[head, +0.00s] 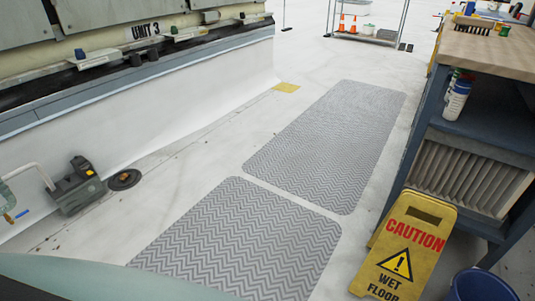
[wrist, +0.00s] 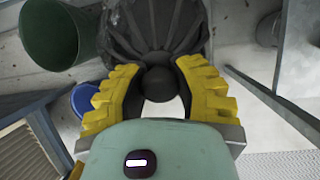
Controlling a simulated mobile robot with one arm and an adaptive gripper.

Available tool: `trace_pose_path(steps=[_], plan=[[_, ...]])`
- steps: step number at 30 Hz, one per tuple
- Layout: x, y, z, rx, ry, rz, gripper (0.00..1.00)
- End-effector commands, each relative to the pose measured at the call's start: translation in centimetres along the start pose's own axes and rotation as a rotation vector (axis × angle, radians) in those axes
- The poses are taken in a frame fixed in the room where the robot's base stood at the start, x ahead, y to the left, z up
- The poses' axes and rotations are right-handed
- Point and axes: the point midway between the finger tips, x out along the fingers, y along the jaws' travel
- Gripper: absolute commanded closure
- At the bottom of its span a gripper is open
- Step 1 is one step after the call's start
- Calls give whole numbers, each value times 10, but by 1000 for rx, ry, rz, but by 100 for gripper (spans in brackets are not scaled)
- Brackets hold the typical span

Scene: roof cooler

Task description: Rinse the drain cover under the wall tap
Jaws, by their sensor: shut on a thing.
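My gripper (wrist: 159,78), with yellow stepped fingers, is shut around a dark round knob in the wrist view. A black shape with ribs or folds (wrist: 150,28) fans out beyond the knob. I take the held piece to be the drain cover (wrist: 160,84); whether knob and ribbed shape are one piece is hard to tell. In the head view, a pale pipe with a brass-coloured fitting (head: 9,217) at the left edge looks like the wall tap; it is partly cut off. A black round drain (head: 124,179) lies in the floor near the wall. My gripper is outside the head view.
A dark pump-like box (head: 76,188) sits by the white wall. Grey zigzag mats (head: 245,240) cover the middle floor. A yellow wet-floor sign (head: 406,245), blue bucket (head: 480,286) and workbench (head: 490,45) stand right. The wrist view shows a green bin (wrist: 57,35).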

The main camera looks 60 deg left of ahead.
Motion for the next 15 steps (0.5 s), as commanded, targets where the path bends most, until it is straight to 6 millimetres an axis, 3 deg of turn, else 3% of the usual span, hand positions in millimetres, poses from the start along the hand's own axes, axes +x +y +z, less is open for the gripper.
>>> trace_pose_path(steps=[15], plan=[[-12,-1,-18,-3,-1,0,100]])
